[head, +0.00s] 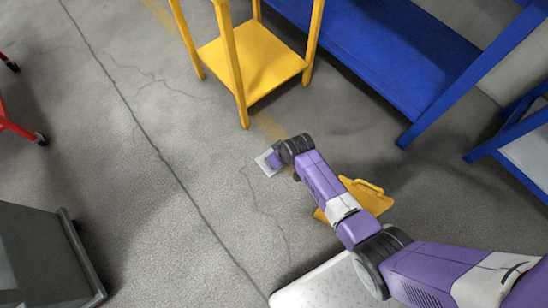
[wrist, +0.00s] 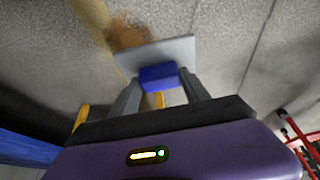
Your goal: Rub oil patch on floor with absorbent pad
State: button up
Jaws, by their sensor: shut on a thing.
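The absorbent pad is a flat light-grey plate (wrist: 170,50) with a blue grip block (wrist: 158,77). My gripper (wrist: 160,90) is shut on the blue block. In the head view the pad (head: 267,163) shows as a pale square at the end of my gripper (head: 276,159), low over the floor. The oil patch (wrist: 126,35) is a brown stain on the floor beside a faded yellow line, just beyond the pad's far edge in the wrist view; the pad may hide part of it. I cannot make out the patch in the head view. Whether the pad touches the floor is unclear.
A yellow stand (head: 250,62) is just above the pad in the head view. A blue bench (head: 400,50) is at upper right. A yellow object with a handle (head: 365,195) lies partly under my arm. A dark grey cabinet (head: 40,255) is at lower left. Floor left of the pad is clear.

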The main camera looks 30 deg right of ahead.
jog(key=f+b, duration=0.5)
jog(key=f, duration=0.1)
jog(key=w+f+b, duration=0.1)
jog(key=f+b, duration=0.4)
jog(key=f, duration=0.1)
jog(key=w+f+b, duration=0.1)
jog(key=f+b, duration=0.4)
jog(key=f, duration=0.1)
jog(key=shift+d+f, duration=0.1)
jog(key=shift+f, duration=0.15)
jog(key=shift+f, duration=0.95)
jog(key=shift+w+d+r, duration=0.1)
jog(key=shift+w+d, duration=0.1)
jog(key=shift+d, duration=0.75)
jog(key=shift+w+d, duration=0.2)
jog(key=shift+d, duration=0.75)
jog(key=shift+w+d, duration=0.35)
jog(key=shift+d, duration=1.45)
jog(key=shift+w+d, duration=0.3)
jog(key=shift+d, duration=1.45)
jog(key=shift+w+d, duration=0.35)
jog(key=shift+d, duration=1.45)
jog(key=shift+a, duration=0.15)
